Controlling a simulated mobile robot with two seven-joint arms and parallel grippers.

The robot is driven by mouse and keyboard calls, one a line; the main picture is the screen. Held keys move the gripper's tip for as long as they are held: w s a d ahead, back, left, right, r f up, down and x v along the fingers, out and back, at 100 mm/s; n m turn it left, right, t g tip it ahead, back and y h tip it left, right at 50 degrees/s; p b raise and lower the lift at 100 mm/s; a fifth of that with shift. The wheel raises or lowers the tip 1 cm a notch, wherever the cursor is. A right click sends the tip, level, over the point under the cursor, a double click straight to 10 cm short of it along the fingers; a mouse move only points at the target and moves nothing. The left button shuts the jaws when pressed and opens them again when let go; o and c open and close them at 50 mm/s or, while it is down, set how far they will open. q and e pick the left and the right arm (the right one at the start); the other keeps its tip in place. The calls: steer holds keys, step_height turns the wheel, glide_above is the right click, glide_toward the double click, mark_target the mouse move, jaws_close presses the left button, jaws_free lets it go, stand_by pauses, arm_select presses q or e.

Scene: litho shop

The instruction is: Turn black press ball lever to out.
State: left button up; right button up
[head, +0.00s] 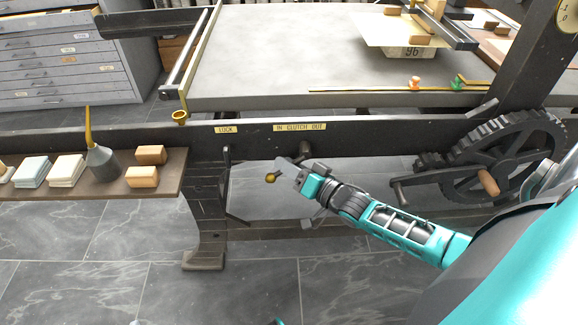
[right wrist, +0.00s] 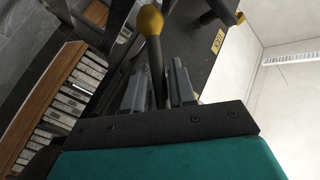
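The black press ball lever (head: 271,178) hangs under the press rail, below a label strip reading IN CLUTCH OUT (head: 299,127). It slants down and left from its pivot (head: 304,149) to a yellow ball. My right gripper (head: 288,174) is at the lever, just right of the ball. In the right wrist view, the lever's rod rises between the two fingers of my right gripper (right wrist: 158,80), with the yellow ball (right wrist: 149,20) beyond the tips. The fingers stand apart with narrow gaps beside the rod; contact is not clear.
A LOCK label (head: 226,129) and a dark handle (head: 227,154) are left of the lever. A large gear (head: 515,150) and a crank with a wooden grip (head: 488,182) are at right. A shelf (head: 100,196) with blocks and an oil can (head: 101,160) is at left.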

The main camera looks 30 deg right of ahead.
jaws_close()
stand_by(0.3)
